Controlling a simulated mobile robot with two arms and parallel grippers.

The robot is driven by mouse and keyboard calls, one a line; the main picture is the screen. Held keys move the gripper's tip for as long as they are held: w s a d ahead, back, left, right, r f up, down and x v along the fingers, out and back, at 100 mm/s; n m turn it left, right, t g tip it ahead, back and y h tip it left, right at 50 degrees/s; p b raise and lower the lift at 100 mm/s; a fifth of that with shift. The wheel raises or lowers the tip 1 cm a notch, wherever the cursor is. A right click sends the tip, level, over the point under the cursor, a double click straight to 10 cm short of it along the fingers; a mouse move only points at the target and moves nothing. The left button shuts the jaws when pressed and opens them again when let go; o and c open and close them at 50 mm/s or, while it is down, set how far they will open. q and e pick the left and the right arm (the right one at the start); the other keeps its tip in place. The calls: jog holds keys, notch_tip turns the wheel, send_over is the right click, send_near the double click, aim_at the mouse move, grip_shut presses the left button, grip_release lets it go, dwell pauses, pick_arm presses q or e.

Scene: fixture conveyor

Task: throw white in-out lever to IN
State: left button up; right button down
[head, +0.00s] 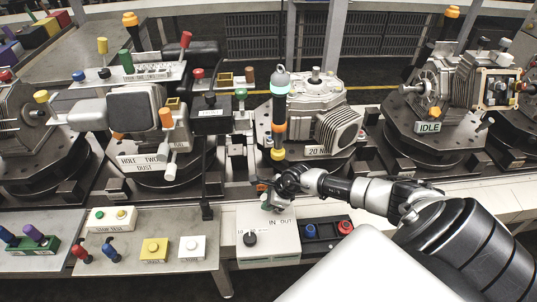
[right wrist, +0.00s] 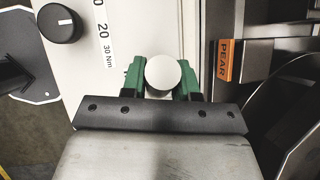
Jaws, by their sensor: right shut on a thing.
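The white lever's round white knob (right wrist: 164,75) shows in the right wrist view between the green fingertips of my right gripper (right wrist: 162,82). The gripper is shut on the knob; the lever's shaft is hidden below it. In the head view my right gripper (head: 268,203) is at the back of a white control box (head: 263,258) marked IN and OUT on its top. There the gripper covers the lever, so I cannot tell its exact tilt. My left gripper is not in view.
A black dial (right wrist: 60,23) with a 20 and 30 Nm scale is on the same box. Red and blue knobs (head: 344,227) stand right of the box.

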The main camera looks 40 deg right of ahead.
jog(key=c, duration=0.8)
grip_release()
jog(key=shift+w+a+f, duration=0.1)
jog(key=shift+a, duration=0.05)
jog(key=shift+c, duration=0.2)
jog(key=shift+s+d+r, duration=0.25)
jog(key=shift+d+r, duration=0.05)
jog(key=shift+r, duration=0.1)
jog(key=b+v, duration=0.1)
jog(key=v, duration=0.8)
jog(key=shift+r+b, duration=0.4)
jog(key=shift+s, duration=0.1)
